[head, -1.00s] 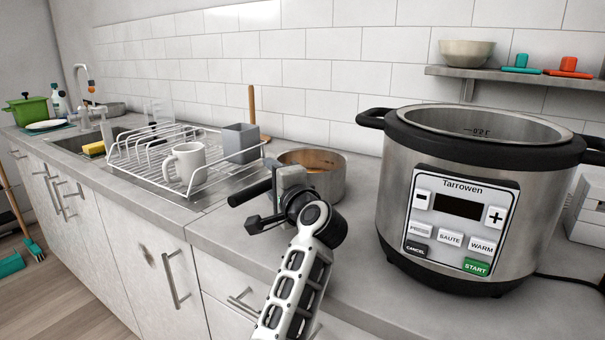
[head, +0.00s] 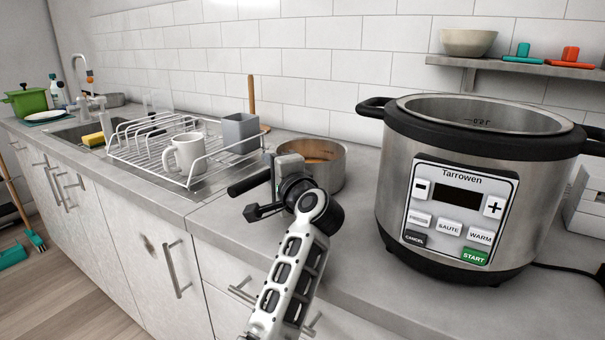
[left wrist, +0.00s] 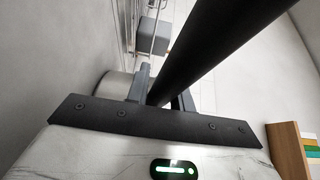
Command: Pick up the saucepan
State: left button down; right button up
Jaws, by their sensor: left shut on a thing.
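The saucepan (head: 326,175) is a metal pan with a brownish inside and a long black handle (head: 248,184). In the head view it appears to rest on the counter between the dish rack and the big cooker. My left gripper (head: 283,174) is at the handle, close to the pan's body, and is shut on it. In the left wrist view the black handle (left wrist: 215,45) runs between the fingers, and part of the pan's side (left wrist: 113,86) shows at the left. The gripper hides part of the handle. My right gripper is not in view.
A white wire rack (head: 140,160) with a white mug (head: 185,155) and grey holder (head: 240,133) stands left of the pan. A large Tarrowen cooker (head: 395,165) stands close on the right. A wall shelf (head: 500,67) is above. Some counter in front is clear.

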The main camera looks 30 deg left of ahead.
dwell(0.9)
pick_arm(q)
jog(key=shift+w+r, duration=0.15)
jog(key=shift+r, duration=0.15)
jog(key=shift+r, duration=0.15)
notch_tip(320, 180, up, 10)
jog(key=shift+f, duration=0.25)
dwell(0.7)
jog(key=shift+r, duration=0.1)
dwell(0.7)
